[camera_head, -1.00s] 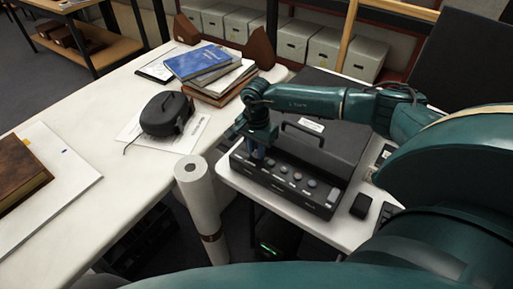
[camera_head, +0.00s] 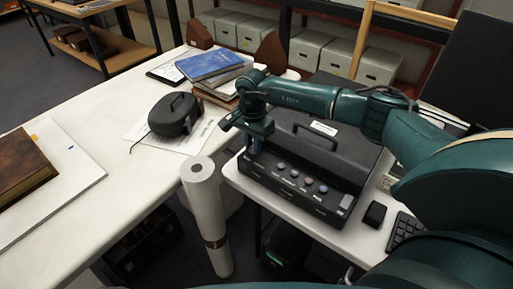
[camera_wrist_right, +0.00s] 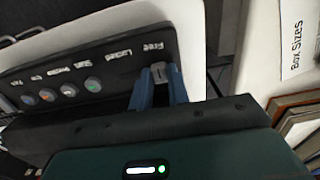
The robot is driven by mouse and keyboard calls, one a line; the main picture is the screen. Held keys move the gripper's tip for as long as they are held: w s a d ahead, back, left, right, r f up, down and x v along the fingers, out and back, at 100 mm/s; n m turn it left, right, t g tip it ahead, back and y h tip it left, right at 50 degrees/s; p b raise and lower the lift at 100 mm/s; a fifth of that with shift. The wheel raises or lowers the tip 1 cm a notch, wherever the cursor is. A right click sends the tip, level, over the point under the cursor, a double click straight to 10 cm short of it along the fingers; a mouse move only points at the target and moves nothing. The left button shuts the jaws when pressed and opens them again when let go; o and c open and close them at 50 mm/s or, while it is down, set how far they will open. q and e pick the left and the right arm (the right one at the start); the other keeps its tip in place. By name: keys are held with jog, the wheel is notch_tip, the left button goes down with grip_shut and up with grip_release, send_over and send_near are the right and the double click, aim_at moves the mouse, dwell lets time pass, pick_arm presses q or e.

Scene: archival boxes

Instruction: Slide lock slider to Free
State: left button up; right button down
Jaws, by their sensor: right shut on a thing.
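The black scanner-like machine (camera_head: 310,150) stands on a white table with its control panel along the front. My right gripper (camera_head: 250,148) reaches down at the panel's left end. In the right wrist view its two blue fingers (camera_wrist_right: 159,88) are shut on the small grey lock slider (camera_wrist_right: 160,72). The slider sits beside the printed "Free" label (camera_wrist_right: 152,46), with the "Locked" label (camera_wrist_right: 117,53) to the left of it. The slider's track is mostly hidden by the fingers. My left gripper is not in view.
Several round buttons (camera_wrist_right: 93,84) lie along the panel beside the slider. A rolled white tube (camera_head: 203,205) stands left of the machine. A keyboard (camera_head: 405,232) and small black object (camera_head: 375,213) are at the right.

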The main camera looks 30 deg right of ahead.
aim_at(252, 147)
jog(key=c, duration=1.6)
grip_release()
jog(key=shift+w+r, duration=0.1)
jog(key=shift+w, duration=0.1)
jog(key=shift+o, duration=1.4)
jog(key=shift+a, duration=0.1)
notch_tip(252, 147, up, 13)
jog(key=b, duration=0.1)
